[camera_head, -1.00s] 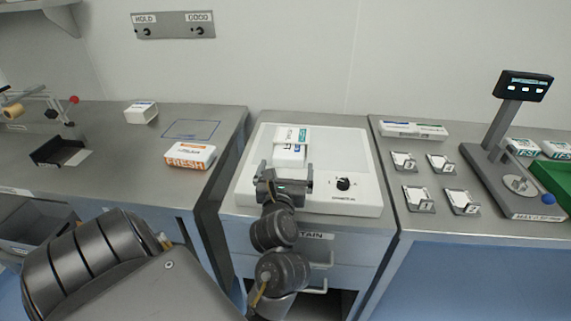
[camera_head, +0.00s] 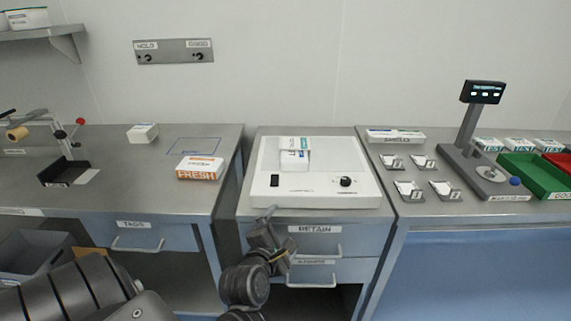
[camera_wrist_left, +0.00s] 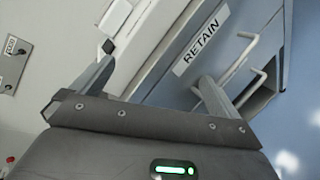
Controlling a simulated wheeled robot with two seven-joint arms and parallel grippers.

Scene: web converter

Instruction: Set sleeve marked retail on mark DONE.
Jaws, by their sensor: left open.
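I cannot read "retail" on any sleeve or "DONE" on any mark. White packs with teal and blue print (camera_head: 294,156) sit on the white device (camera_head: 350,158) on the middle counter. An orange and white FRESH pack (camera_head: 198,168) lies on the left counter, in front of a blue outlined rectangle (camera_head: 194,146). A plain white pack (camera_head: 142,133) stands further back. My left gripper (camera_head: 279,228) is open and empty at the device's front edge, before the RETAIN drawer (camera_head: 315,243). In the left wrist view its fingers (camera_wrist_left: 158,66) are apart with nothing between them. My right gripper is not in view.
The right counter holds several small card stands (camera_head: 410,188), a scale with a display (camera_head: 482,92), TEST packs (camera_head: 519,144) and a green bin (camera_head: 535,175). Drawer handles (camera_head: 315,282) stick out below.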

